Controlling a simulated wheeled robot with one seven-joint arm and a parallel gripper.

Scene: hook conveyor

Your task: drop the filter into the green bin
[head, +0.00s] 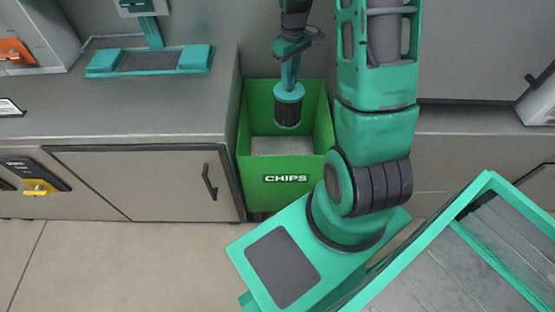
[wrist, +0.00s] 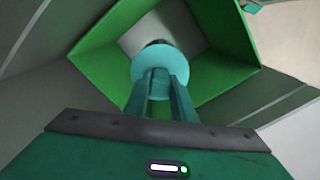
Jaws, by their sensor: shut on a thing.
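The filter (head: 288,107) is a dark ribbed cylinder with a teal round cap, and it hangs upright with the cap on top. My gripper (head: 290,83) is shut on the top of the filter and points down. The green bin (head: 285,187), marked CHIPS, stands open between the counters. In the head view the filter is over the bin's opening; its exact height against the rim is hard to tell. In the wrist view the cap of the filter (wrist: 154,68) shows between my fingers (wrist: 158,85), with the green bin (wrist: 103,57) around it. The bin's pale floor looks empty.
A grey counter (head: 120,115) with a teal fixture (head: 150,62) lies left of the bin. A cabinet door with a dark handle (head: 210,182) is below it. Another counter (head: 465,119) runs at the right. Grey floor is clear at the front left.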

